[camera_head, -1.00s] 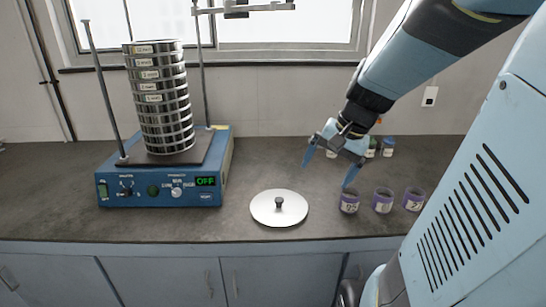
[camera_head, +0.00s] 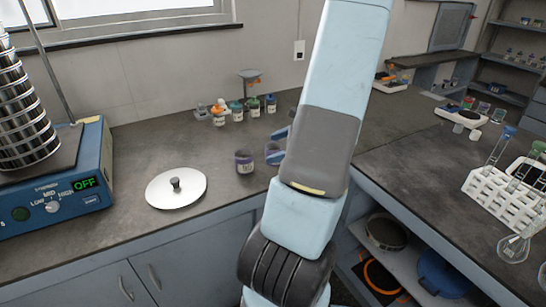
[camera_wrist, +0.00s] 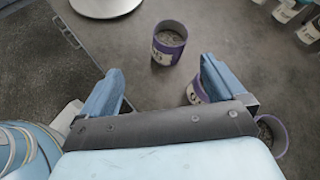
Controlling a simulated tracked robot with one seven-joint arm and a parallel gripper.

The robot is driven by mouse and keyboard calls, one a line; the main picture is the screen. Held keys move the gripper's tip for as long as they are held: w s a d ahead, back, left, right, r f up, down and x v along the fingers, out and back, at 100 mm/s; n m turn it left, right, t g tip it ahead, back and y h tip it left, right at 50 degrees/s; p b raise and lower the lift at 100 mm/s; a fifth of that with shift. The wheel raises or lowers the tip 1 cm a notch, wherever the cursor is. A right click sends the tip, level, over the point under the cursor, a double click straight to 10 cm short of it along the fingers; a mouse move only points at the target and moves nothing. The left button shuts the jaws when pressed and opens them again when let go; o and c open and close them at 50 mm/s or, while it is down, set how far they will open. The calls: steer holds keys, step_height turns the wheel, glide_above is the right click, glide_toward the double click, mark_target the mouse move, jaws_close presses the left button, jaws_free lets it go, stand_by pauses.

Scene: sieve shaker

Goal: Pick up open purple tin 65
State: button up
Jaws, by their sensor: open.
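An open purple tin (camera_head: 244,161) with a white label stands upright on the counter, right of the round lid. In the wrist view this tin (camera_wrist: 168,45) is ahead of my gripper (camera_wrist: 160,75), roughly between the lines of its fingers and apart from them. Its label seems to read 65, but is small. My gripper is open and empty; in the head view my arm mostly hides it. A second purple tin (camera_wrist: 195,93) is partly hidden by the right finger. A third purple tin (camera_wrist: 270,136) lies beyond that finger at the right.
The blue sieve shaker (camera_head: 60,205), reading OFF, bears a sieve stack (camera_head: 22,125). Several small colored jars (camera_head: 237,111) stand near the wall. A test tube rack (camera_head: 508,195) is on the right counter.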

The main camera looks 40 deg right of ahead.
steer(key=s+d+f+m+t+h, duration=0.1)
steer(key=d+f+m, duration=0.1)
steer(key=d, duration=0.1)
steer(key=s+d+f+m+t+h, duration=0.1)
steer(key=s+d+f+m, duration=0.1)
steer(key=d, duration=0.1)
steer(key=s+d+f+m+t+h, duration=0.1)
steer(key=d+m, duration=0.1)
steer(key=d, duration=0.1)
steer(key=shift+s+f+m, duration=0.2)
steer(key=shift+f+m, duration=0.2)
steer(key=shift+d+f, duration=0.1)
steer(key=shift+f, duration=0.05)
steer(key=x, duration=1.3)
steer(key=shift+w+d, duration=0.1)
steer(key=shift+w, duration=0.3)
steer(key=c, duration=1.1)
steer(key=shift+r, duration=0.25)
